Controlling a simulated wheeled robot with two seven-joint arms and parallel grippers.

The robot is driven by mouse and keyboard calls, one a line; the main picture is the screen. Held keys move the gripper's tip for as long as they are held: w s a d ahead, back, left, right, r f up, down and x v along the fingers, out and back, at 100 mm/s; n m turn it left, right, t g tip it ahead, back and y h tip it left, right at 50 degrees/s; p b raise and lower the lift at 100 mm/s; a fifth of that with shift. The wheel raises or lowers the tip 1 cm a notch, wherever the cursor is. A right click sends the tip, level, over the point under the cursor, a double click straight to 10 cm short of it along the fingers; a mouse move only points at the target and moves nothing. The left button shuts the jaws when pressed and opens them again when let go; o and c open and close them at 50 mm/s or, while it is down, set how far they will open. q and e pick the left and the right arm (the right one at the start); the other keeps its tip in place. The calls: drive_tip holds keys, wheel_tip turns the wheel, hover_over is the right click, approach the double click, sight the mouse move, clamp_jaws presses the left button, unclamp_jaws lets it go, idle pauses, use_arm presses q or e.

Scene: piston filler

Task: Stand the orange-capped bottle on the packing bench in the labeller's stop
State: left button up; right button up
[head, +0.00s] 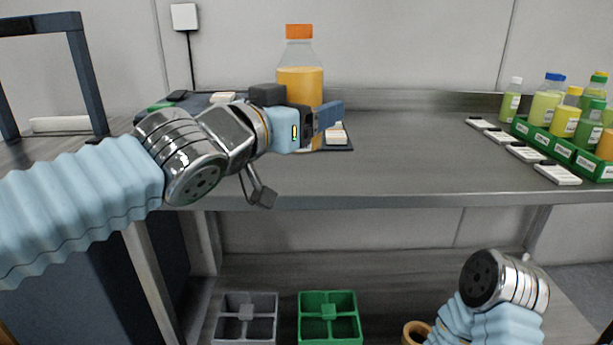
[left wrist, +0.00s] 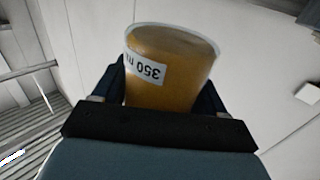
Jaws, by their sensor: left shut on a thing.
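The orange-capped bottle (head: 299,80), clear with orange liquid, stands upright above the packing bench (head: 420,155) in the head view. My left gripper (head: 322,118) is shut on it from the left. The gripper hides its lower middle, and I cannot tell whether its base touches the surface. In the left wrist view the bottle (left wrist: 170,75) sits between the fingers, with an upside-down "350 ml" label showing. I cannot clearly make out the labeller's stop. My right arm shows at the lower right of the head view, but its gripper does not.
A dark mat (head: 343,147) with pale cards lies behind the gripper. Green crates (head: 555,145) of bottles and several white labels (head: 525,152) stand at the right. A dark frame (head: 82,75) rises at the left. Grey (head: 246,311) and green (head: 329,310) divided trays sit below. The bench middle is clear.

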use_arm(q)
drive_tip(key=shift+r, duration=0.1)
drive_tip(key=w+f, duration=0.2)
drive_tip(key=w, duration=0.2)
drive_tip(key=w+f+b, duration=0.1)
drive_tip(key=w+f, duration=0.2)
drive_tip(key=w, duration=0.1)
drive_tip(key=w+f, duration=0.3)
drive_tip(key=w, duration=0.1)
drive_tip(key=shift+w+f+b, duration=0.15)
drive_tip(key=shift+f+b, duration=0.1)
drive_tip(key=shift+b, duration=0.05)
drive_tip(key=shift+w+a+f, duration=0.1)
drive_tip(key=shift+w+f, duration=0.25)
drive_tip(key=shift+w, duration=0.1)
drive_tip(key=shift+w+f, duration=0.15)
drive_tip(key=shift+f, duration=0.15)
drive_tip(key=shift+w+f+b, duration=0.2)
drive_tip(key=shift+f+b, duration=0.65)
drive_tip(key=shift+f, duration=0.55)
drive_tip(key=shift+f, duration=0.1)
drive_tip(key=shift+f, duration=0.15)
drive_tip(key=o, duration=1.4)
